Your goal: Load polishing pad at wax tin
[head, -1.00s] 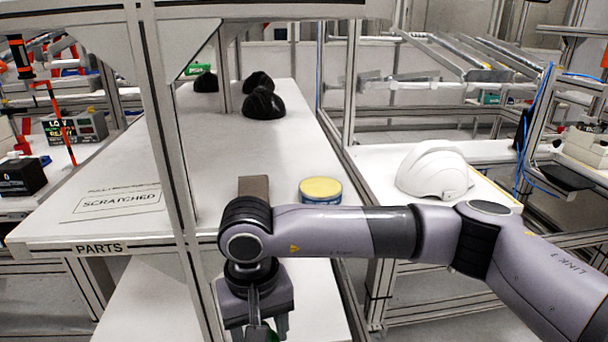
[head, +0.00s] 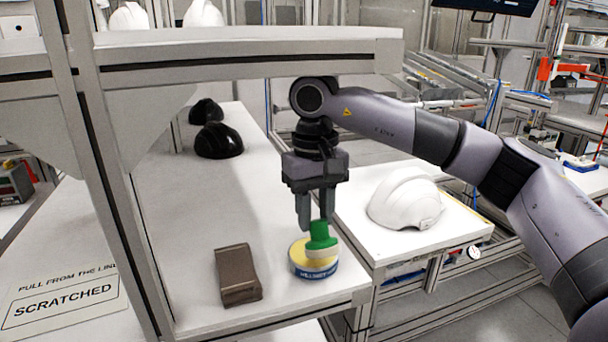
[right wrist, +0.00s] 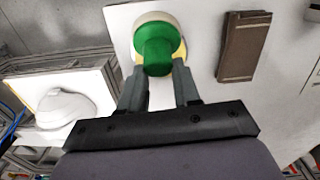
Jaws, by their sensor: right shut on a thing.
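The polishing pad has a green handle and a pale pad face (head: 320,241). My right gripper (head: 316,222) points down, shut on the green handle. In the right wrist view the green handle (right wrist: 158,50) sits between the fingertips (right wrist: 160,78). The wax tin (head: 301,270) is a round, low tin with yellow wax and a blue label. It stands on the white table near its front right edge. The pad is over the right part of the tin; I cannot tell whether it touches the wax. My left gripper is not in view.
A brown block (head: 238,274) lies left of the tin. Black helmet shells (head: 217,141) stand farther back. A white helmet (head: 405,199) rests on a side table to the right. A shelf beam (head: 230,60) crosses above, with a post at left.

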